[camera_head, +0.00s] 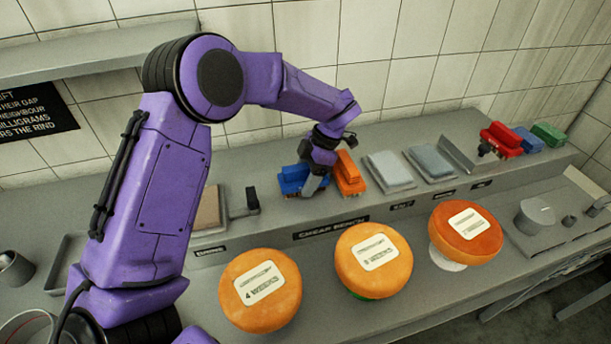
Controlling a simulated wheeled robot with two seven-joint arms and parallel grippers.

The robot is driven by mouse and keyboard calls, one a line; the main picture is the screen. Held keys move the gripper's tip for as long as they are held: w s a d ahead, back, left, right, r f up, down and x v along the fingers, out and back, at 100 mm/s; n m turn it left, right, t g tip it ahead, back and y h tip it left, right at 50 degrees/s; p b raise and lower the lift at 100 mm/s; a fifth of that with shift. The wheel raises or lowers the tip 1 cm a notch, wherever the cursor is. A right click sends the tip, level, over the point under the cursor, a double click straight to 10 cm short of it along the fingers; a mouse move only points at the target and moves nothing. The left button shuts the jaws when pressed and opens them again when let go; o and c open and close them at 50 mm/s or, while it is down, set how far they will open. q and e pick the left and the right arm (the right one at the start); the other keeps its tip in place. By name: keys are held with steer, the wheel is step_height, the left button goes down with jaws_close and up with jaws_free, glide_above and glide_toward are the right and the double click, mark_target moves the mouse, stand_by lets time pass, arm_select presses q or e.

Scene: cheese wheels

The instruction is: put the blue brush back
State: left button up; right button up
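A blue brush (292,178) lies on the raised back ledge near the middle, just left of an orange brush (350,172). My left gripper (314,184) points down at the right end of the blue brush, between it and the orange brush. The wrist hides part of the blue brush and the fingers are small, so I cannot tell whether they hold it. Another blue block, possibly a brush (529,140), sits at the far right between a red one (502,138) and a green one (548,134). My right gripper is not in view.
Three orange cheese wheels stand on the front counter: left (260,290), middle (373,260) and right (466,232). Grey pads (390,171) (430,163) lie right of the orange brush. A thin upright plate (457,155) stands beyond them. A shelf (100,50) overhangs the left.

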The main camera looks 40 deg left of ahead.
mark_target(294, 184)
arm_select(q)
steer(key=o, duration=0.3)
steer(key=shift+s+r, duration=0.15)
steer(key=shift+s, duration=0.15)
steer(key=s, duration=0.1)
steer(key=s+r, duration=0.1)
steer(key=s, duration=0.1)
steer(key=shift+a+r, duration=0.1)
steer(key=shift+r, duration=0.05)
steer(key=shift+w+f, duration=0.25)
steer(key=shift+w, duration=0.85)
steer(key=shift+w+d+r+b, duration=0.35)
steer(key=shift+w+r+b, duration=0.1)
steer(key=shift+r, duration=0.2)
steer(key=v, duration=0.6)
steer(key=s+v, duration=0.1)
steer(key=v, duration=0.2)
steer(key=shift+r, duration=0.35)
steer(key=shift+w+d+r, duration=0.1)
steer(key=shift+r, duration=0.2)
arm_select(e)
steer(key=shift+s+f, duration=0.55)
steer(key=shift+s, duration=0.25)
